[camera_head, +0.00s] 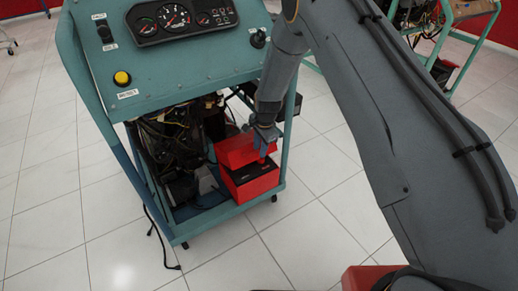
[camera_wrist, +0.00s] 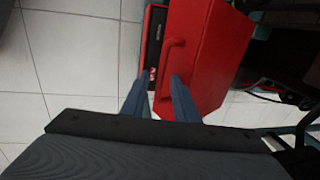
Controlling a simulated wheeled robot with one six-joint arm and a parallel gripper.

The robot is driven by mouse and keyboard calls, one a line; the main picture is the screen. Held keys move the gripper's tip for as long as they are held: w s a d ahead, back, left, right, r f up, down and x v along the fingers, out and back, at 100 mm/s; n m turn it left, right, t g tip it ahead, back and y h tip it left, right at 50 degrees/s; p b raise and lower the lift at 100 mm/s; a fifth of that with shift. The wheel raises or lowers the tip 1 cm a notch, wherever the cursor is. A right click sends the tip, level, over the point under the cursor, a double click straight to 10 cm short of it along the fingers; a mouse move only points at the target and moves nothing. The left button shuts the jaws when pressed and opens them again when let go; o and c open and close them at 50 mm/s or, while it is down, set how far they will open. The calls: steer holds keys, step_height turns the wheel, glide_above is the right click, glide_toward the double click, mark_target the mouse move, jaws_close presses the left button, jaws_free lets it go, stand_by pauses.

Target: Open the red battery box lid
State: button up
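The red battery box (camera_head: 252,183) sits on the lower shelf of the teal engine trainer. Its red lid (camera_head: 236,152) stands raised and tilted above the box, with a dark gap between them. Part of the box (camera_wrist: 153,40) with a dark interior shows left of the lid. My gripper (camera_head: 263,150) is at the lid's right side.
The trainer's teal panel (camera_head: 190,55), with gauges and a yellow button, overhangs the box. A teal post (camera_head: 288,125) stands just right of my gripper. Engine parts (camera_head: 172,140) crowd the left. Tiled floor (camera_head: 325,215) is open in front and to the right.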

step_height(320, 180, up, 7)
steer(key=s, duration=0.1)
steer(key=shift+d, duration=0.4)
steer(key=shift+r, duration=0.2)
